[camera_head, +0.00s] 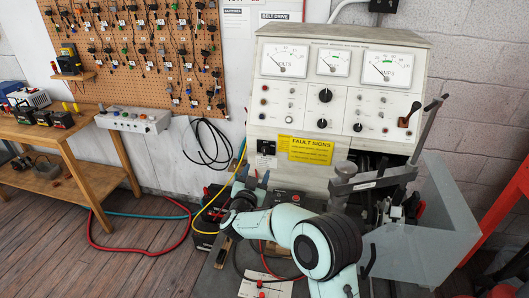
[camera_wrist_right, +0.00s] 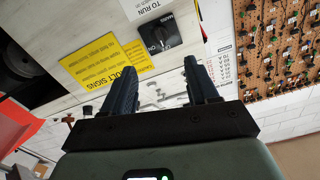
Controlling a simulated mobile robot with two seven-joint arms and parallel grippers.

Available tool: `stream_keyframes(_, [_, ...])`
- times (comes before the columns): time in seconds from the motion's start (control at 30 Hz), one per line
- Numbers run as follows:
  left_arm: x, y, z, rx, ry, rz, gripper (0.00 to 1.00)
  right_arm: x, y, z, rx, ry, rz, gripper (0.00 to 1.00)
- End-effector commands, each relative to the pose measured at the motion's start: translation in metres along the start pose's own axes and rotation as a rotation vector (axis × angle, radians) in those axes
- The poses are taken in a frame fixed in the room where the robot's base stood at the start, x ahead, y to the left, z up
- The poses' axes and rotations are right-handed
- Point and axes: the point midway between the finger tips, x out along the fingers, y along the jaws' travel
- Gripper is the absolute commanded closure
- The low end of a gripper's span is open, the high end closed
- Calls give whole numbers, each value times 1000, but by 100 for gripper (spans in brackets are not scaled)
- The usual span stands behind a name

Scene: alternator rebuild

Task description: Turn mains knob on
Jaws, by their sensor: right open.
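The mains knob (camera_head: 266,147) is on a small black plate at the lower left of the test bench's front panel, left of the yellow fault signs label (camera_head: 310,149). In the right wrist view the mains knob (camera_wrist_right: 158,36) shows close up, with "MAINS" and "ON" lettering beside it. Its exact setting is hard to read. My right gripper (camera_head: 252,177) is open and empty, a little below the knob in the head view. In the right wrist view its two dark fingers (camera_wrist_right: 160,66) point toward the knob, apart from it. My left gripper is not in view.
The test bench (camera_head: 420,42) carries dials and several other knobs. A grey clamp arm (camera_head: 372,180) and a clear guard (camera_head: 455,215) stand at the right. A pegboard (camera_head: 140,50) and a wooden bench (camera_head: 45,130) are at the left. Cables hang by the wall.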

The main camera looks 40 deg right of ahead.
Motion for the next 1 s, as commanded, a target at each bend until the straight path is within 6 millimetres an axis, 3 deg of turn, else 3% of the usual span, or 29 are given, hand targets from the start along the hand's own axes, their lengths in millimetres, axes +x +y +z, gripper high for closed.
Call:
stream_keyframes(0.3, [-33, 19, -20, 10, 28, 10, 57, 70, -2, -5, 2, 3, 2, 41])
stream_keyframes(0.5, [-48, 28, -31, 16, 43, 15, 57, 100, -2, -4, 2, 2, 1, 41])
stream_keyframes(0.7, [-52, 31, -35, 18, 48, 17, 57, 110, -1, -2, 2, 1, 1, 41])
stream_keyframes(0.97, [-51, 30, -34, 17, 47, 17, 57, 110, 0, 0, 0, -1, 0, 41])
stream_keyframes(1.0, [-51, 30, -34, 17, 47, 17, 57, 110, 0, 0, 0, -1, 0, 54])
